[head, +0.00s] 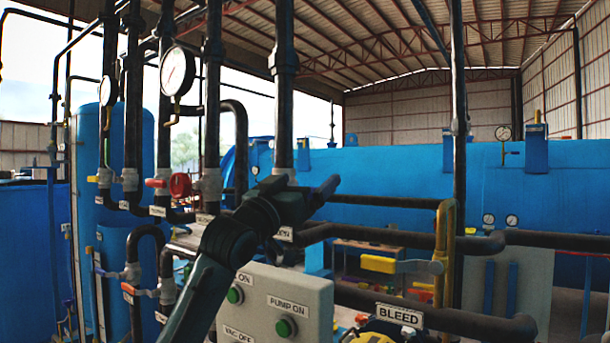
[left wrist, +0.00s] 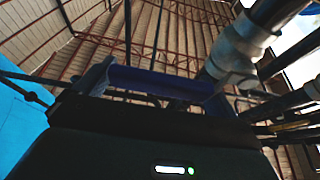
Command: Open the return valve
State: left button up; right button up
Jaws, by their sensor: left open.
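My left gripper (head: 308,188) is open, in front of the lower end of a thick black vertical pipe (head: 284,95). A grey valve body (head: 284,174) on that pipe shows just above the gripper, mostly hidden by it. A label (head: 284,233) below is partly covered, and I cannot read it fully. In the left wrist view, a blue-purple lever handle (left wrist: 160,84) lies across the space in front of the gripper, near a grey valve body (left wrist: 238,48). I cannot tell whether the fingers touch the handle. My right gripper is not in view.
A red valve wheel (head: 180,185) and several pipes with gauges stand to the left. A control box (head: 275,305) with green buttons is below my arm. A yellow lever (head: 379,264) is at right, above the BLEED label (head: 399,315). A blue vessel (head: 400,170) lies behind.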

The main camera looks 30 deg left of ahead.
pick_arm(q)
jog(key=shift+w+d+r, duration=0.1)
jog(key=shift+w, duration=0.2)
jog(key=shift+c, duration=0.3)
